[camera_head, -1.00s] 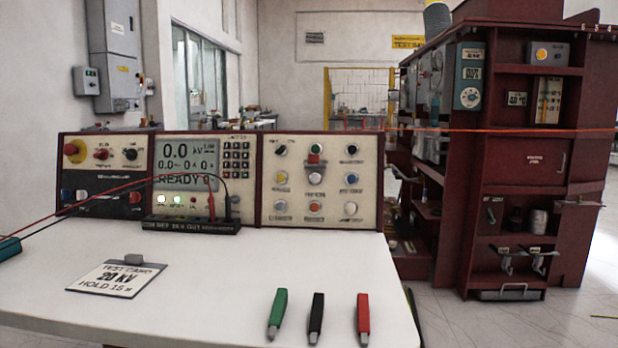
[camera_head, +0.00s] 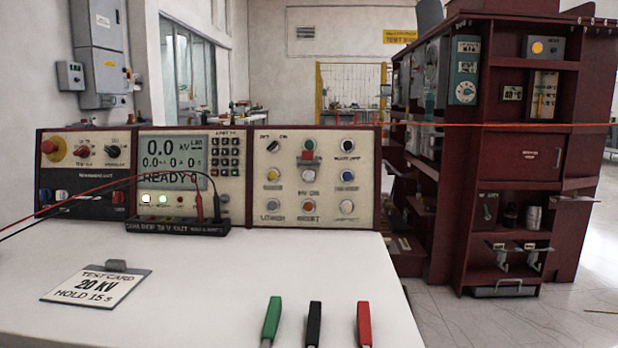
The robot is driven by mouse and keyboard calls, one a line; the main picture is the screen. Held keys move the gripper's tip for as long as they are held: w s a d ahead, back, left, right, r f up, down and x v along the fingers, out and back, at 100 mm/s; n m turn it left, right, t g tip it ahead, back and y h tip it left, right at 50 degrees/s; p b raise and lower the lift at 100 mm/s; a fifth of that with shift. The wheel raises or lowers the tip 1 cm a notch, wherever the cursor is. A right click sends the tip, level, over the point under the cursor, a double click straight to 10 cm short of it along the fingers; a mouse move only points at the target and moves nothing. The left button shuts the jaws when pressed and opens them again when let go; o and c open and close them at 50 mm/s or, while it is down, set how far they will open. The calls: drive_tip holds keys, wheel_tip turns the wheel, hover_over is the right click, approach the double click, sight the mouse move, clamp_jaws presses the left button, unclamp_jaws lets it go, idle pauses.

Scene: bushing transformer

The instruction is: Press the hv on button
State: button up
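The control console stands at the back of the white bench. Its right panel (camera_head: 330,220) carries rows of small knobs and buttons. A label that looks like "HV ON" lies under a pale round button (camera_head: 307,175) in the middle of this panel; the small print is blurred. A green button (camera_head: 308,143) with a red one (camera_head: 307,155) below it sits above. A yellow button (camera_head: 273,174) is to the left and a blue one (camera_head: 347,175) to the right. The display (camera_head: 172,157) reads 0.0 kV and READY. My gripper is not in view.
A test card (camera_head: 97,286) reading 20 KV, HOLD 15 s lies on the bench (camera_head: 200,290). Green (camera_head: 272,318), black (camera_head: 314,322) and red (camera_head: 364,322) handles stand at its front edge. Cables cross the console's left. A dark red cabinet (camera_head: 520,200) stands right.

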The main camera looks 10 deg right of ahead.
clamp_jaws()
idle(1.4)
